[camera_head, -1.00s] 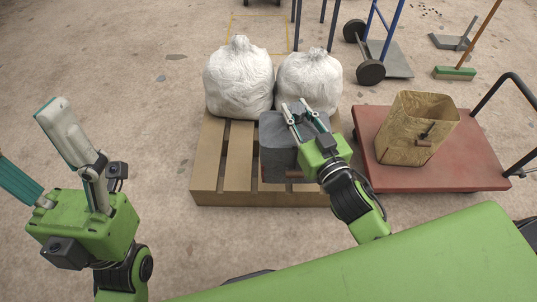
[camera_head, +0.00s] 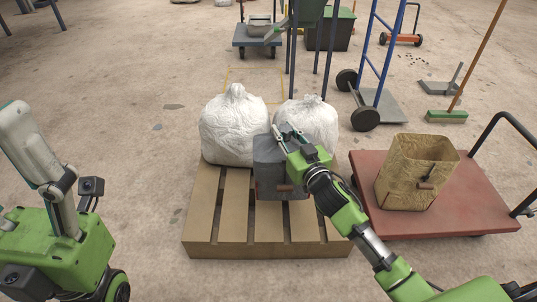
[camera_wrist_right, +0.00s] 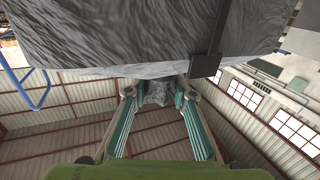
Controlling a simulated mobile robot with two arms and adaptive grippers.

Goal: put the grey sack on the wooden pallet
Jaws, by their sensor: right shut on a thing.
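The grey sack (camera_head: 270,172) hangs upright from my right gripper (camera_head: 284,137), over the wooden pallet (camera_head: 230,222) and just in front of two white sacks. I cannot tell whether its bottom touches the slats. In the right wrist view the sack (camera_wrist_right: 150,30) fills the top, and the fingers (camera_wrist_right: 157,93) are shut on its gathered neck. A dark strap with a tag shows on its side. My left gripper (camera_head: 28,150) is at the left edge, away from the pallet; its fingers are spread, one mostly out of frame.
A white sack (camera_head: 233,127) and a second white sack (camera_head: 310,122) stand on the pallet's back part. A red platform cart (camera_head: 455,205) with a tan open bag (camera_head: 412,180) is close to the right. The pallet's front slats are bare.

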